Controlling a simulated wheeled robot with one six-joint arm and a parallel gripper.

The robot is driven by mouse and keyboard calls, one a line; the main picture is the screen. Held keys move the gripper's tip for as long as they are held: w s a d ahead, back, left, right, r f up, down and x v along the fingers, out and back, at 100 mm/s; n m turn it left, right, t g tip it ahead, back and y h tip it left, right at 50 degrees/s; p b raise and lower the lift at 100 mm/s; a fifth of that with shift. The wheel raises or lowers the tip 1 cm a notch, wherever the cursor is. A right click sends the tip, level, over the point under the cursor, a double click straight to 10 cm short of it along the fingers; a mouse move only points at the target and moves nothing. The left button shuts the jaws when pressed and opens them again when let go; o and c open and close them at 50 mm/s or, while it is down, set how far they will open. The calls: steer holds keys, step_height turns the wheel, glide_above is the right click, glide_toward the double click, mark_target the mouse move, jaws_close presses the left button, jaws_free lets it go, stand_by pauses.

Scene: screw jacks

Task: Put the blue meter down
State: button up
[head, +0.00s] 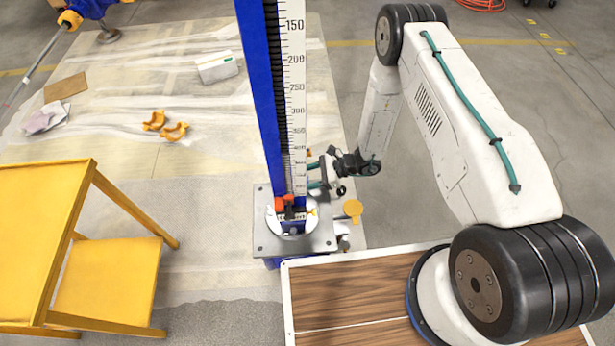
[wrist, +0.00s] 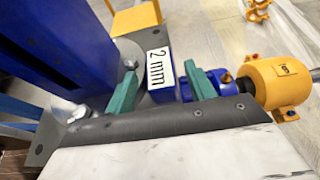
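A small blue block with a white "2 mm" label (wrist: 159,68) shows between my fingertips in the wrist view; I take it as the blue meter. My gripper (wrist: 161,68) has two teal fingers standing apart, with a narrow gap seeming to show on each side of the block. What the block rests on is hidden behind the gripper body. In the head view my gripper (head: 316,174) is low, just right of the tall post's base. The block cannot be made out there.
A tall blue post with a millimetre scale (head: 293,90) rises from a grey base plate (head: 262,238) close beside my gripper. Orange brackets (head: 174,132) lie on the floor.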

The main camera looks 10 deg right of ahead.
steer(key=shift+r, duration=0.2)
steer(key=v, duration=1.2)
steer(key=s+r+n+g+h, duration=0.2)
steer(key=r+n, duration=0.3)
steer(key=r, duration=1.1)
steer(key=s+r+n+g+h, duration=0.15)
steer(key=r+n, duration=0.45)
steer(key=r, duration=1.1)
steer(key=s+d+r+n+t+h, duration=0.2)
steer(key=s+d+r+n+h, duration=0.1)
steer(key=s+r, duration=0.6)
steer(key=s+d+r+n+t+h, duration=0.2)
steer(key=s+d+r+n+h, duration=0.2)
steer(key=s, duration=1)
step_height(320, 180, up, 5)
steer(key=d+h, duration=0.2)
steer(key=h, duration=0.1)
steer(key=shift+s, duration=0.2)
steer(key=shift+f+t, duration=0.1)
steer(key=shift+t, duration=0.15)
